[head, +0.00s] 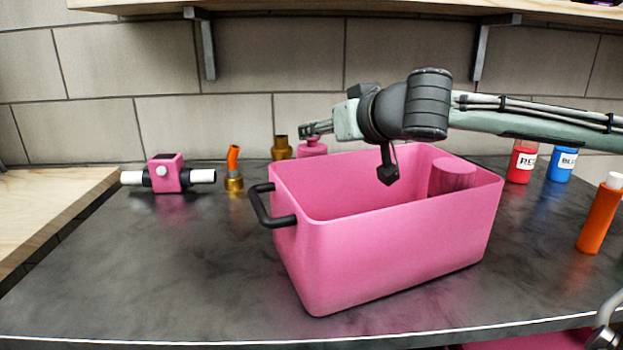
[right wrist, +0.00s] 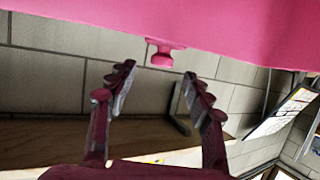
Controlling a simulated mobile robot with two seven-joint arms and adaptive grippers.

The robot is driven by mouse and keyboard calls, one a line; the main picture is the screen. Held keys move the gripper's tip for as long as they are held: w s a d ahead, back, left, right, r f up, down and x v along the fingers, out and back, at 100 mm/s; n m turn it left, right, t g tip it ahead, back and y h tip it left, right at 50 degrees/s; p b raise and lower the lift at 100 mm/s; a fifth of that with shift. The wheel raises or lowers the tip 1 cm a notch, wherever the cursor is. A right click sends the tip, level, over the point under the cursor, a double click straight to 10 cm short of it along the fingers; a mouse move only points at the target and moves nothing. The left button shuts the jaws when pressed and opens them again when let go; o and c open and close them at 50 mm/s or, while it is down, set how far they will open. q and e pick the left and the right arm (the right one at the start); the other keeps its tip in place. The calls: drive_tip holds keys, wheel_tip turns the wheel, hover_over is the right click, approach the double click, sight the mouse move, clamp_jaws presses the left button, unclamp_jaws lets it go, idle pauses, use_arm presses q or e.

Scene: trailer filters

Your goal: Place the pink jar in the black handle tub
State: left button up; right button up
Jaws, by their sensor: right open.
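The pink tub with a black handle (head: 380,245) stands on the dark counter, its handle (head: 266,208) facing left. A pink jar (head: 312,150) stands just behind the tub's back left edge, mostly hidden by it. A pink cylinder (head: 452,175) sits inside the tub at the right. My right gripper (head: 310,129) reaches over the tub, just above the jar. In the right wrist view, a pink surface with a small knob (right wrist: 161,57), likely the jar's top, shows upside down. The open fingers (right wrist: 158,85) flank the knob in the picture, apart from it. My left gripper is not seen.
Left of the tub are a pink block with white ends (head: 166,174) and an orange-and-brass fitting (head: 234,172). A brass piece (head: 281,148) is beside the jar. Red (head: 522,162), blue (head: 562,163) and orange (head: 600,215) bottles stand right. A shelf (head: 400,8) hangs above.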

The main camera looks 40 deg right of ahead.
sight(299, 155)
drive_tip(key=shift+f+x, duration=0.15)
drive_tip(key=shift+x, duration=1.15)
drive_tip(key=shift+f+x, duration=0.15)
drive_tip(key=shift+x, duration=1.1)
drive_tip(key=shift+w, duration=0.3)
drive_tip(key=shift+c, duration=0.2)
clamp_jaws()
